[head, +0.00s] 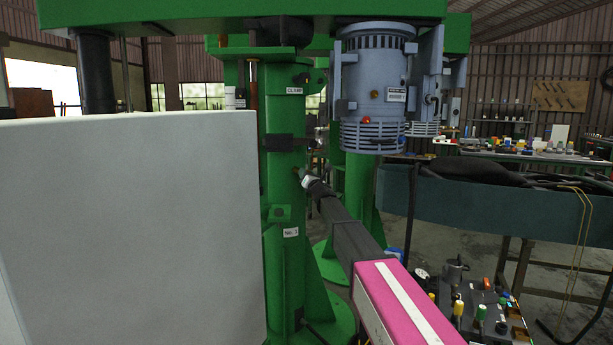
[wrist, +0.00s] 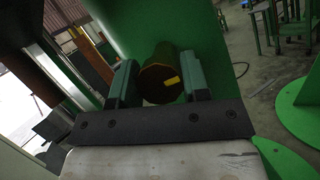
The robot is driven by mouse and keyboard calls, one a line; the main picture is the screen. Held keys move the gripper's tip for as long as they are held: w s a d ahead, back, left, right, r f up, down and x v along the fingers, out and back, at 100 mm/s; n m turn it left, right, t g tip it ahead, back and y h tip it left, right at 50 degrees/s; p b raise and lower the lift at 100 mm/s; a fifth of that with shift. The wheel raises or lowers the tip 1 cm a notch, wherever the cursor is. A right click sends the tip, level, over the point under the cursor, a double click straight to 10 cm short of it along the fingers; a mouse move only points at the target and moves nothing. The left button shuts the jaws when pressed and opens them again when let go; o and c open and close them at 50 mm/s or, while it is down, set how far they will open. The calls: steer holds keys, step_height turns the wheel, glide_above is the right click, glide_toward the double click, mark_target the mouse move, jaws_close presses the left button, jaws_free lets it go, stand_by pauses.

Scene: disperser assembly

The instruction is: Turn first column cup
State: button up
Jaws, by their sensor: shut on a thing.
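The first column cup (wrist: 163,78) is a dark round piece with a yellow mark on its face, in the middle of the wrist view. It sits against the green column (head: 279,190), which carries a "No. 1" label in the head view. My gripper (wrist: 159,63) is shut on the cup, with one dark green finger on each side of it. In the head view my gripper (head: 304,179) reaches the column's right side from the lower right. The cup is too small and covered there to make out clearly.
A grey-blue motor (head: 374,85) hangs above and right of my arm. A large pale panel (head: 130,220) blocks the left of the head view. A workbench (head: 470,205) and a cluttered tray of bottles (head: 470,300) stand at the right.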

steer(key=m+h, duration=0.2)
steer(key=m, duration=0.3)
steer(key=m+h, duration=0.2)
steer(key=m, duration=0.2)
steer(key=shift+m, duration=0.4)
steer(key=m+g+h, duration=0.1)
steer(key=m, duration=0.3)
steer(key=shift+h, duration=0.4)
steer(key=m+g, duration=0.1)
steer(key=m, duration=0.3)
steer(key=shift+g, duration=0.3)
steer(key=m+g, duration=0.1)
steer(key=m, duration=0.2)
steer(key=shift+f+h, duration=0.1)
steer(key=shift+h, duration=0.2)
steer(key=m+g, duration=0.1)
steer(key=m, duration=0.2)
steer(key=shift+d+g+y, duration=0.1)
steer(key=shift+g+y, duration=0.3)
steer(key=shift+m+g+y, duration=0.4)
steer(key=shift+m+g, duration=0.3)
steer(key=shift+m, duration=0.5)
steer(key=shift+m+g+y, duration=0.5)
steer(key=shift+m+y, duration=0.1)
steer(key=shift+m, duration=0.6)
steer(key=shift+f, duration=0.1)
